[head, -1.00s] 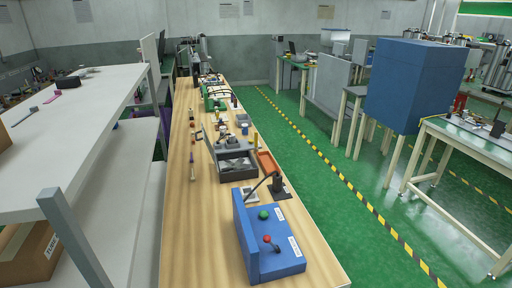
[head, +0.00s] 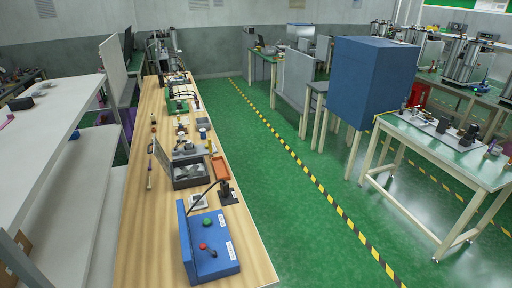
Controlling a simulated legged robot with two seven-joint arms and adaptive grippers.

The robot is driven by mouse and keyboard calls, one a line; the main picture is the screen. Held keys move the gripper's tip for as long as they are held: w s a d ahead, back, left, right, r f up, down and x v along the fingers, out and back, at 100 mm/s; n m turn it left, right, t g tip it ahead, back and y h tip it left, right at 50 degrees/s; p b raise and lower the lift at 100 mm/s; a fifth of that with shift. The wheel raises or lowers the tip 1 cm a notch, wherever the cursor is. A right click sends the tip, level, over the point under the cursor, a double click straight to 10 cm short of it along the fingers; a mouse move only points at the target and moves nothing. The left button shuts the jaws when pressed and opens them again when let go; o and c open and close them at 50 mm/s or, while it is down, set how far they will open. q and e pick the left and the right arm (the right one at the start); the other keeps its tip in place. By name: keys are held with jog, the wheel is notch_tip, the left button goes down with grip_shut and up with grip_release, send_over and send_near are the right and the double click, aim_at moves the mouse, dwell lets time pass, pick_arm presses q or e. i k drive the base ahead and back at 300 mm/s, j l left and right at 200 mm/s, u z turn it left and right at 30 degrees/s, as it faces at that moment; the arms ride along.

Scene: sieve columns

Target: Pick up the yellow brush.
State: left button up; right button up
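I cannot make out a yellow brush for certain. A small upright yellowish item (head: 212,147) stands on the long wooden bench (head: 128,240) in the head view, beside an orange tray; it is too small to tell what it is. Neither of my grippers is in view.
The bench holds a blue box with buttons (head: 214,243), a dark open case (head: 188,172), an orange tray (head: 221,168) and several small tools. White shelves (head: 45,135) stand left. The green floor (head: 285,215) right of the bench is clear. A big blue cabinet (head: 370,80) stands beyond.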

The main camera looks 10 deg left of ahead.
aim_at(210, 154)
jog(key=i+l+z, duration=0.3)
jog(key=l+z, duration=0.15)
jog(key=i+l+z, duration=0.7)
jog(key=z, duration=0.15)
jog(key=i+l+u, duration=0.15)
jog(key=i, duration=0.3)
jog(key=i+u, duration=0.15)
jog(key=i, duration=0.3)
jog(key=i+j+u, duration=0.15)
jog(key=u, duration=0.3)
jog(key=i+u, duration=0.55)
jog(key=u, duration=0.3)
jog(key=i+l+u, duration=0.1)
jog(key=u, duration=0.3)
jog(key=i+l, duration=0.05)
jog(key=i, duration=0.05)
